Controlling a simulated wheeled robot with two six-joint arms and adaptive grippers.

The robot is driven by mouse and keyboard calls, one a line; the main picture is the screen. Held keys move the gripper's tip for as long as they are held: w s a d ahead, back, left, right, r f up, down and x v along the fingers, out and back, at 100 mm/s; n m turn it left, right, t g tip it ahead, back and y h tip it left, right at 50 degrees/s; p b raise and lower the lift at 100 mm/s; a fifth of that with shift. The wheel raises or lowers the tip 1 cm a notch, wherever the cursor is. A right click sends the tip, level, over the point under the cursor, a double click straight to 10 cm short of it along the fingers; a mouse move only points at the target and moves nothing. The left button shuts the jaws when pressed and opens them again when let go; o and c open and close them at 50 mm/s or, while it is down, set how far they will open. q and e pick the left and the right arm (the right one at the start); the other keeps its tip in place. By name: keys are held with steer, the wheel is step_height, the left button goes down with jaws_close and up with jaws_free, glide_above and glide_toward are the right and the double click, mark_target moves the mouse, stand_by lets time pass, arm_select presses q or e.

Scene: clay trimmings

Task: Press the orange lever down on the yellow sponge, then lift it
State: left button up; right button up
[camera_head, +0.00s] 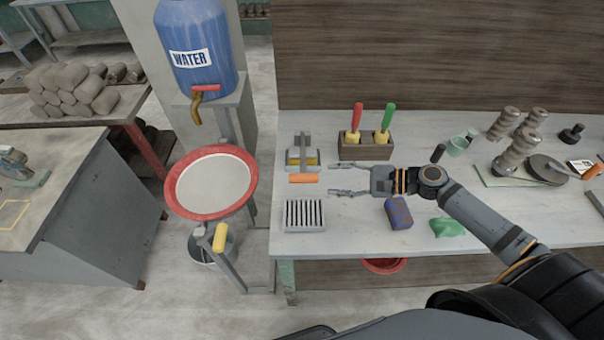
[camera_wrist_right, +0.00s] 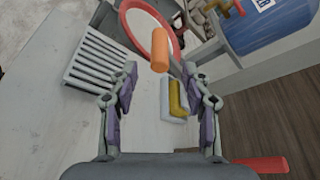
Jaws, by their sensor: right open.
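The orange lever handle (camera_head: 303,178) is the grip of a small grey press (camera_head: 304,140) at the table's left end. The yellow sponge (camera_head: 311,158) lies in the press base, partly hidden behind the lever arm. My right gripper (camera_head: 335,179) is open and empty, just right of the orange handle, its jaws pointing at it and not touching. In the right wrist view the orange handle (camera_wrist_right: 160,50) shows ahead of the open fingers (camera_wrist_right: 160,82), with the yellow sponge (camera_wrist_right: 178,98) to its lower right, apart from it. My left gripper is not in view.
A slatted grey rack (camera_head: 304,216) sits in front of the press. A wooden holder (camera_head: 365,151) with red- and green-handled tools stands behind my gripper. A blue block (camera_head: 398,213) and a green lump (camera_head: 446,228) lie near my right arm. A red-rimmed basin (camera_head: 248,185) stands left of the table.

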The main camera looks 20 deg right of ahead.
mark_target(303, 179)
steer(key=x, duration=0.4)
steer(key=shift+w+a, duration=0.1)
steer(key=x, duration=0.4)
steer(key=shift+w, duration=0.1)
steer(key=shift+w+a+f, duration=0.1)
steer(key=shift+a, duration=0.25)
steer(key=shift+w+a+f, duration=0.1)
steer(key=shift+w+a, duration=0.05)
steer(key=shift+a, duration=0.05)
steer(key=shift+w+a+f, duration=0.1)
steer(key=shift+a+f, duration=0.05)
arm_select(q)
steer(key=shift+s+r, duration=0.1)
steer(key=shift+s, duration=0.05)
arm_select(e)
jaws_close()
